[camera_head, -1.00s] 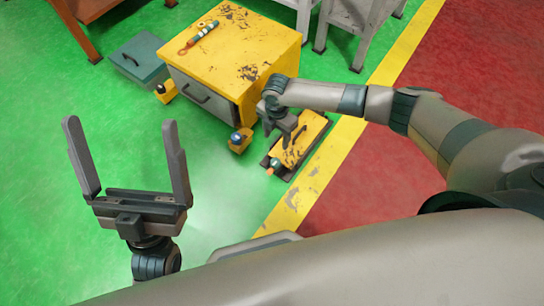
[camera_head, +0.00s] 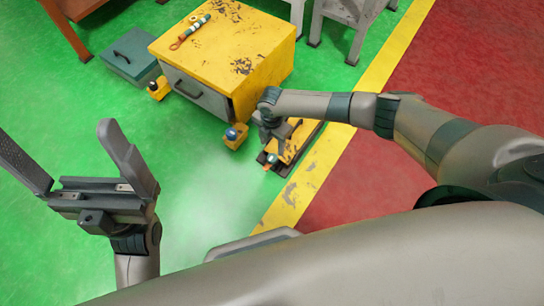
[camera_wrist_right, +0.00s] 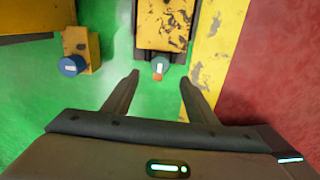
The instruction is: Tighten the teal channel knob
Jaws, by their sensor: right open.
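A small teal knob (camera_head: 262,157) with an orange tip sits at the near end of a worn yellow unit (camera_head: 296,143) on a dark base, on the floor. In the right wrist view the teal knob (camera_wrist_right: 161,63) lies between and just beyond the fingertips of my right gripper (camera_wrist_right: 158,78). That gripper is open and empty. In the head view my right gripper (camera_head: 273,134) hangs over the yellow unit and hides part of it. My left gripper (camera_head: 55,130) is open and empty at the left, far from the knob.
A yellow cabinet (camera_head: 225,45) with a grey drawer stands behind, with a tool on top. A yellow block with a blue knob (camera_wrist_right: 71,66) sits left of the unit. A teal case (camera_head: 130,55) is at the back left. Green floor in front is clear.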

